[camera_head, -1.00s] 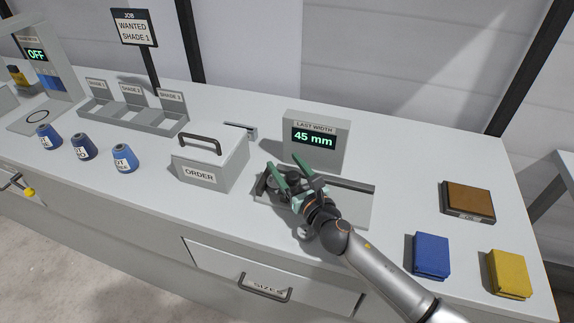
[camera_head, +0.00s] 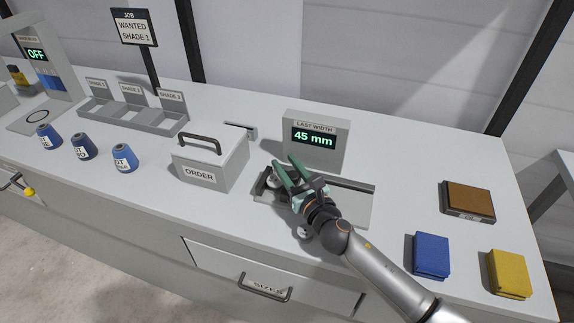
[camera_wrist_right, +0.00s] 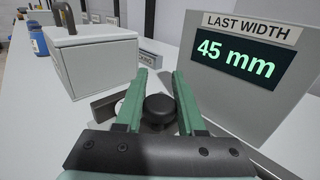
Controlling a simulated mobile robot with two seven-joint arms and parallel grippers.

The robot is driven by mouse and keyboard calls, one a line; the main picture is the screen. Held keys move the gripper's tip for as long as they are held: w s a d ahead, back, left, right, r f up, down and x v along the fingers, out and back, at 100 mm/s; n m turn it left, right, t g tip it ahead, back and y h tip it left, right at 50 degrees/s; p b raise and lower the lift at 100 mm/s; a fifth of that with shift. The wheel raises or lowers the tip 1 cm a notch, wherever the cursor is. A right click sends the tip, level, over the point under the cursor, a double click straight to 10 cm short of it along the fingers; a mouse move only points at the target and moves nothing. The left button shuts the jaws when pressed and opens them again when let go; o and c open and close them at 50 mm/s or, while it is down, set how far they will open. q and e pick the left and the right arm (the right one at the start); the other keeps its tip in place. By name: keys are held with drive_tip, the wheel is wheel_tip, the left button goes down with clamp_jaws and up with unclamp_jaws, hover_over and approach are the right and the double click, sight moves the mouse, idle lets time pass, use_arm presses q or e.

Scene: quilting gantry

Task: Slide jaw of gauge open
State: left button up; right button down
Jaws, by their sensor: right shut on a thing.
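The gauge (camera_head: 354,212) is a flat grey plate with a dark rail, lying on the bench in front of a display box (camera_head: 316,150) that reads "LAST WIDTH 45 mm". My right gripper (camera_head: 284,162) is over the left part of the gauge, its green fingers pointing away from me. In the right wrist view, a round black knob (camera_wrist_right: 159,108) sits between the fingers, and the gripper is shut on it. The fingers and wrist hide much of the sliding jaw in the head view. My left gripper is not in view.
A grey ORDER box (camera_head: 207,163) with a handle stands left of the gauge. A brown block (camera_head: 468,198), a blue block (camera_head: 431,255) and a yellow block (camera_head: 508,272) lie to the right. Several blue cones and a divided shade rack (camera_head: 135,118) are at left.

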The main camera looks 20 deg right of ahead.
idle(0.8)
drive_tip(key=s+d, duration=0.1)
drive_tip(key=d, duration=0.2)
drive_tip(key=shift+s, duration=0.4)
drive_tip(key=shift+a, duration=0.1)
drive_tip(key=c, duration=0.5)
unclamp_jaws()
drive_tip(key=shift+s, duration=0.1)
drive_tip(key=s, duration=0.3)
drive_tip(key=s+d+b, duration=0.1)
drive_tip(key=s, duration=0.3)
drive_tip(key=s+d, duration=0.1)
drive_tip(key=s, duration=0.3)
drive_tip(key=shift+d+f+b, duration=0.1)
drive_tip(key=shift+d+b, duration=0.05)
drive_tip(key=shift+b, duration=0.2)
drive_tip(key=shift+s+d, duration=0.1)
drive_tip(key=shift+s, duration=0.5)
